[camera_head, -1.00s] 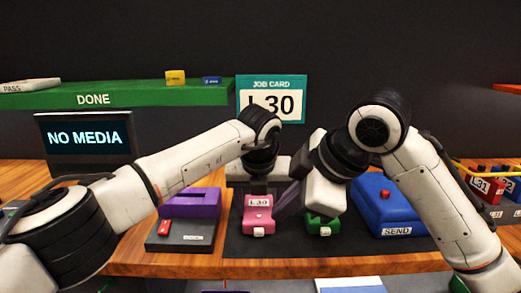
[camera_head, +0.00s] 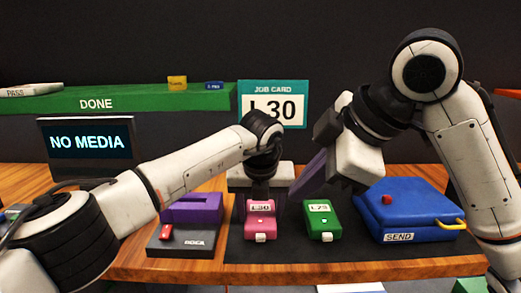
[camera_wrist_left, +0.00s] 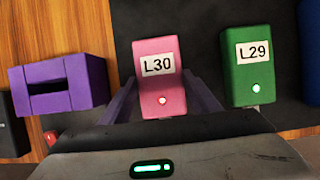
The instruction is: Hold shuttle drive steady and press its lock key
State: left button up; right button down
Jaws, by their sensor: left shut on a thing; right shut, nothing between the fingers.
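The pink shuttle drive labelled L30 (camera_head: 261,222) lies on the dark mat, a white tab at its front end. In the left wrist view the pink drive (camera_wrist_left: 160,80) shows a small pale round spot below its label. My left gripper (camera_head: 261,192) is shut on the pink drive, one purple finger along each side. My right gripper (camera_head: 298,192) is shut and empty, raised behind and above the gap between the pink and green drives. The job card (camera_head: 274,103) reads L30, partly covered by my left arm.
A green drive labelled L29 (camera_head: 321,221) lies just right of the pink one. A blue SEND case (camera_head: 411,213) is further right. A purple slotted block (camera_head: 195,208) on a dark base is left. A NO MEDIA screen (camera_head: 87,142) stands behind, below the green DONE shelf (camera_head: 140,97).

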dwell(0.3)
pick_arm(q)
jog(key=o, duration=1.1)
jog(key=shift+r, duration=0.1)
jog(key=v, duration=1.2)
jog(key=shift+o, duration=0.2)
jog(key=shift+o, duration=1.3)
